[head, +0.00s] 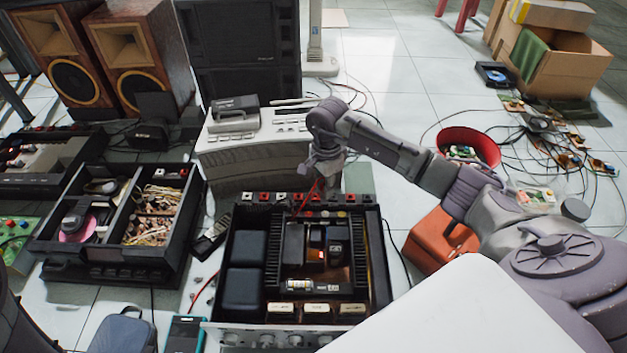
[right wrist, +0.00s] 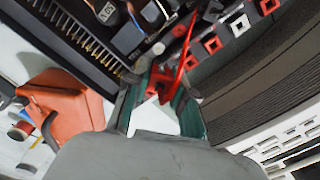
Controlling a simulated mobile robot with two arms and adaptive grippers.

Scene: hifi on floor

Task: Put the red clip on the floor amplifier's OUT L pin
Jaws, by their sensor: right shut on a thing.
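The open amplifier (head: 376,265) lies on the floor at the centre of the head view. Its black chassis has a row of red and white terminals along the back edge; these terminals (right wrist: 212,45) also show in the right wrist view. I cannot read which one is OUT L. My right gripper (head: 322,182) is over that back edge, pointing down. In the right wrist view its green-lined fingers (right wrist: 160,100) are shut on the red clip (right wrist: 164,82), close to the terminal row. I cannot tell whether the clip touches a pin. My left gripper is out of view.
A grey-white unit (head: 250,160) stands just behind the amplifier. A black parts box (head: 110,265) is at the left, an orange-red case (head: 440,240) at the right. A red bowl (head: 490,143) and loose cables lie farther right. Speakers (head: 145,50) stand at the back.

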